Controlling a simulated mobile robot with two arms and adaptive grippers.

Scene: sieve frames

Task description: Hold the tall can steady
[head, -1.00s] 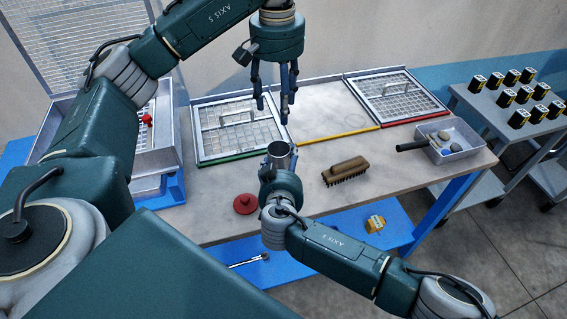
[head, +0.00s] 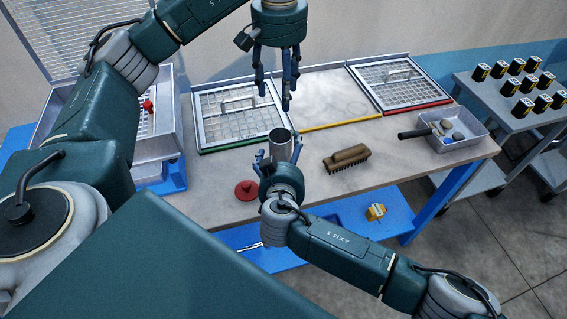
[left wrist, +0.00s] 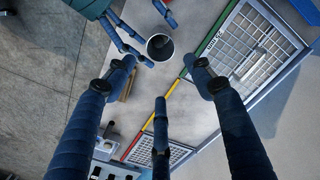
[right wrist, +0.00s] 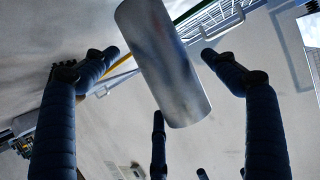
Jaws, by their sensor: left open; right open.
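The tall can (head: 281,146) is a plain metal cylinder with an open top, standing on the bench in front of the green-edged frame. My right gripper (head: 279,158) is open at the can's near side, its fingers spread on both sides. The right wrist view shows the can (right wrist: 165,65) between the open fingers, with gaps visible at the sides. My left gripper (head: 275,95) is open and empty, pointing down above the bench, higher than the can. The left wrist view looks down into the can's dark opening (left wrist: 160,47); what is inside is unclear.
A red-knobbed disc (head: 246,190) lies left of the can and a brown brush (head: 346,158) right of it. Mesh frames with green (head: 240,142) and red (head: 417,107) edges lie behind, a yellow strip (head: 340,124) between. A grey tray (head: 462,140) sits at right.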

